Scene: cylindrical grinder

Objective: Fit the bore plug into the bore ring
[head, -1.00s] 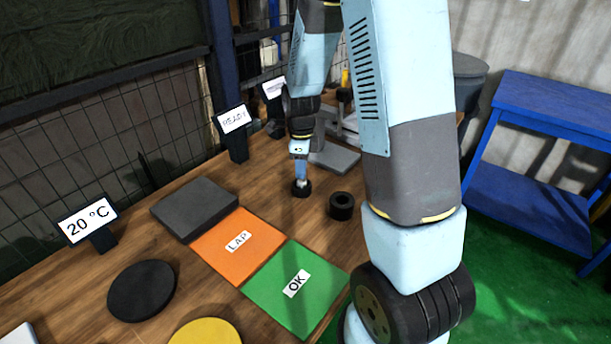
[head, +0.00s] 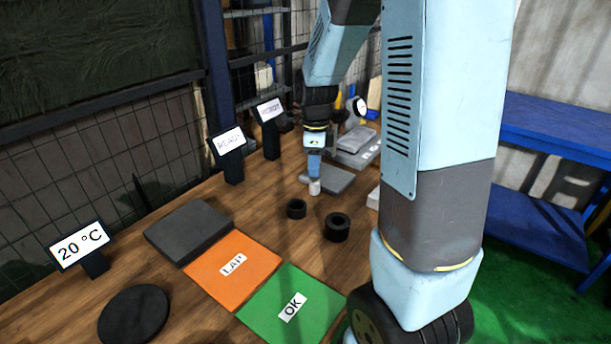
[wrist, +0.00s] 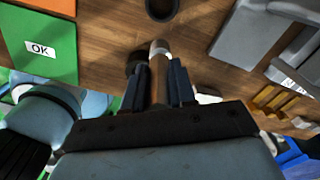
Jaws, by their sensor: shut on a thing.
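My gripper (head: 314,174) is shut on the bore plug (head: 314,187), which shows as a short pale tip below the jaws, above the wooden table. In the wrist view the plug (wrist: 159,75) is a tan shaft with a whitish end between the two dark fingers. Two black rings are on the table: a smaller one (head: 296,209) and a larger one (head: 337,228). Which is the bore ring is not marked. The plug is apart from both, behind them in the head view. In the wrist view one ring (wrist: 161,9) is cut by the top edge.
A green OK pad (head: 291,309), an orange LAP pad (head: 232,268) and a dark grey block (head: 188,230) lie at the front left. A grey plate (head: 332,181) lies behind the gripper. Sign stands (head: 228,150) line the back edge. Wood around the rings is clear.

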